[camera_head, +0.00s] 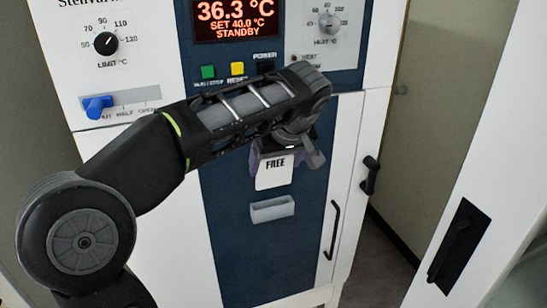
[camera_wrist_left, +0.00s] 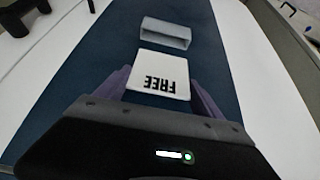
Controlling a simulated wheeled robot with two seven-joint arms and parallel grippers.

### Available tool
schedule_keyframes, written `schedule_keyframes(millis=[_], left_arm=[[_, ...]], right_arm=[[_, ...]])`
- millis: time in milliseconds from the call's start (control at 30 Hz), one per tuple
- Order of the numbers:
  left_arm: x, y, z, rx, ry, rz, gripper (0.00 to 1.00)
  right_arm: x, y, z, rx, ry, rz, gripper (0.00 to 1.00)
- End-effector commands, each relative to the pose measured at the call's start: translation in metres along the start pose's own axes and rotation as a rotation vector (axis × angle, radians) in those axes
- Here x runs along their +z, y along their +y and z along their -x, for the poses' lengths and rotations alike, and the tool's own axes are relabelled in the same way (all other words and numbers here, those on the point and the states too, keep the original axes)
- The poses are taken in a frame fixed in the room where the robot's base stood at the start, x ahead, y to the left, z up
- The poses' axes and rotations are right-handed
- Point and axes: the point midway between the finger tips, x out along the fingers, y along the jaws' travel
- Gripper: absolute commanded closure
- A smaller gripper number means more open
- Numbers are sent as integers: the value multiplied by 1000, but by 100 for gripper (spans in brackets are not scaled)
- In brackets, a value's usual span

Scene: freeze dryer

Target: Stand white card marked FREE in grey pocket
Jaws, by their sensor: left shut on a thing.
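The white card marked FREE (camera_head: 274,176) hangs upright from my left gripper (camera_head: 272,160), which is shut on its upper part. The card also shows in the left wrist view (camera_wrist_left: 161,73), between the purple fingers of the left gripper (camera_wrist_left: 160,90). The grey pocket (camera_head: 272,209) is fixed on the dark blue front panel, a little below the card's lower edge. In the left wrist view the pocket (camera_wrist_left: 166,32) lies just beyond the card's free edge, and the two look apart. My right gripper is not in view.
A blue lever (camera_head: 97,106) sits at the left. Black handles (camera_head: 334,230) (camera_head: 370,175) stick out at the right. The panel around the pocket is clear.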

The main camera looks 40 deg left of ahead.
Motion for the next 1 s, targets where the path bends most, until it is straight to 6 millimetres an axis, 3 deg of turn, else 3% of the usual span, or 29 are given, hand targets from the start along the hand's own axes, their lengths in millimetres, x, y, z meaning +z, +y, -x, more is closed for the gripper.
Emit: schedule_keyframes(millis=[467,1000], left_arm=[[3,0,-7,0,0,-3,81],[15,0,-35,0,0,-3,81]], right_arm=[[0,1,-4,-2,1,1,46],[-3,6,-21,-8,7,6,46]])
